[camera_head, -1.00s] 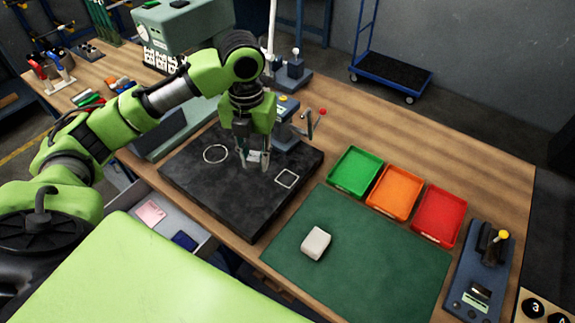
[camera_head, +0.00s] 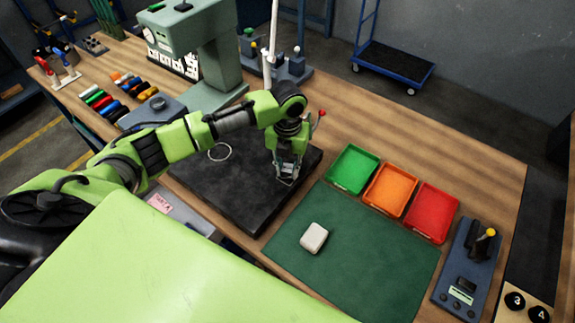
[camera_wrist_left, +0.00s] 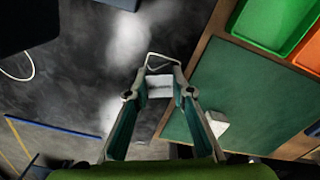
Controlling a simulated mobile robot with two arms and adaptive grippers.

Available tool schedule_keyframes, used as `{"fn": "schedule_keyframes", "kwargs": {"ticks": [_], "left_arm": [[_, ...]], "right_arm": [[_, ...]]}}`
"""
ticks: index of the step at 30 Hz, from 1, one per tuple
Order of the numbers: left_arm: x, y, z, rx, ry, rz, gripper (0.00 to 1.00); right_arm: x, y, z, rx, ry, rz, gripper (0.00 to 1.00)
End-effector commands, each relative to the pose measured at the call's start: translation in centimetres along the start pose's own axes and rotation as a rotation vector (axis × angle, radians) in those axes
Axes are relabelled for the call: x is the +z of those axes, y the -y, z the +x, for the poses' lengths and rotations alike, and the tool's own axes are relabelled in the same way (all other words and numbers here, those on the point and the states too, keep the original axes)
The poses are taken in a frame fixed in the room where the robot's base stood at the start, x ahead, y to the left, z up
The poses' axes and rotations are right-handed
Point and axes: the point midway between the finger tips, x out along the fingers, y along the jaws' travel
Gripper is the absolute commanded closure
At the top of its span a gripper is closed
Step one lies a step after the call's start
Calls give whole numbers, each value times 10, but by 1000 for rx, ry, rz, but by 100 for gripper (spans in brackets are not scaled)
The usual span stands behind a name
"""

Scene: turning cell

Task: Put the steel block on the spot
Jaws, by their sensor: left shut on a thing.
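My left gripper (camera_head: 287,172) is shut on the steel block (camera_wrist_left: 160,87), a small light-grey block held between the fingertips in the left wrist view. In the head view the gripper hangs over the right part of the black plate (camera_head: 245,205), and its fingers mostly hide the block. A white square outline (camera_wrist_left: 163,58) on the plate shows partly just beyond the block in the left wrist view. A white circle outline (camera_head: 220,152) lies farther left on the plate. I cannot tell whether the block touches the plate. My right gripper is not in view.
A pale block (camera_head: 314,238) lies on the green mat (camera_head: 370,265). Green (camera_head: 354,168), orange (camera_head: 390,190) and red (camera_head: 433,212) trays stand behind the mat. A red-knobbed lever (camera_head: 320,114) stands close behind the gripper. An open drawer (camera_head: 185,212) is at the front.

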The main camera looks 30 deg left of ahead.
Motion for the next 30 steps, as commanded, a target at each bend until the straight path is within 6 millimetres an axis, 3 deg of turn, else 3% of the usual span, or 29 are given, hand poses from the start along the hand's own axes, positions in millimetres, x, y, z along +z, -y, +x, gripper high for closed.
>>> {"fn": "schedule_keyframes", "kwargs": {"ticks": [8, 9, 10, 23, 30], "left_arm": [[0, 0, 3, -1, 1, -1, 100], [0, 0, 3, -1, 0, 0, 70], [0, 0, 3, -1, 0, 0, 63], [0, 0, -2, -2, 1, 0, 61], [2, 1, -40, -4, 7, 1, 61]], "right_arm": [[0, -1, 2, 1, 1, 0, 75], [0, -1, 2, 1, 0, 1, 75], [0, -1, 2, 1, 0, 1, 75], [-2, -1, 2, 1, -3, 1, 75], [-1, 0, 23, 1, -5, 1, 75]]}}
